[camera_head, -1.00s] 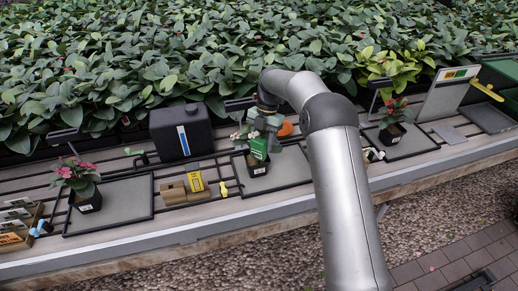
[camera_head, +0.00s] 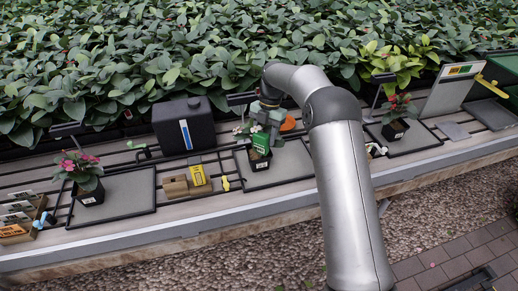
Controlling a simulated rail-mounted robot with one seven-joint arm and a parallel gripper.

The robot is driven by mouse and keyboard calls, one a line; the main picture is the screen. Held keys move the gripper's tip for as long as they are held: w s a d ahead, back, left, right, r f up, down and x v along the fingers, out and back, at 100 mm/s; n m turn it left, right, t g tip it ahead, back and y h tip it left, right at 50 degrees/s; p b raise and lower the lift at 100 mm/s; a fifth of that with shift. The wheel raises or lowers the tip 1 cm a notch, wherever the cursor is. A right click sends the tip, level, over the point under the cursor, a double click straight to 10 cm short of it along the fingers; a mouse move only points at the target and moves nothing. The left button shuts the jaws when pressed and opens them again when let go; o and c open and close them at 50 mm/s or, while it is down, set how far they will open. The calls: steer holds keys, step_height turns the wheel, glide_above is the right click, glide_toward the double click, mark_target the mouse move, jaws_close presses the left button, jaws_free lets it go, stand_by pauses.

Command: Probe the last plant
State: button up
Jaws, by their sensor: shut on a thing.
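My gripper (camera_head: 260,126) is shut on a green probe device (camera_head: 261,143). It holds the device low over the middle black pot (camera_head: 258,162). Whether the probe tip is in the soil is hidden. White flowers (camera_head: 240,130) of the middle plant show left of the gripper. A pink-flowered plant (camera_head: 79,168) in a black pot (camera_head: 90,194) stands on the left tray. A red-flowered plant (camera_head: 399,107) in a black pot (camera_head: 394,130) stands on the right tray, behind and right of my arm.
A black canister (camera_head: 182,127) stands between the left and middle trays. A yellow tool (camera_head: 198,175) sits in a tan holder (camera_head: 176,187) in front of it. An orange disc (camera_head: 288,124) lies behind the middle tray. Labelled packets (camera_head: 15,218) stand at the far left. Dense foliage lines the back.

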steer(key=shift+r, duration=0.1)
step_height(320, 180, up, 8)
steer(key=p, duration=0.5)
steer(key=shift+r, duration=0.2)
stand_by(0.4)
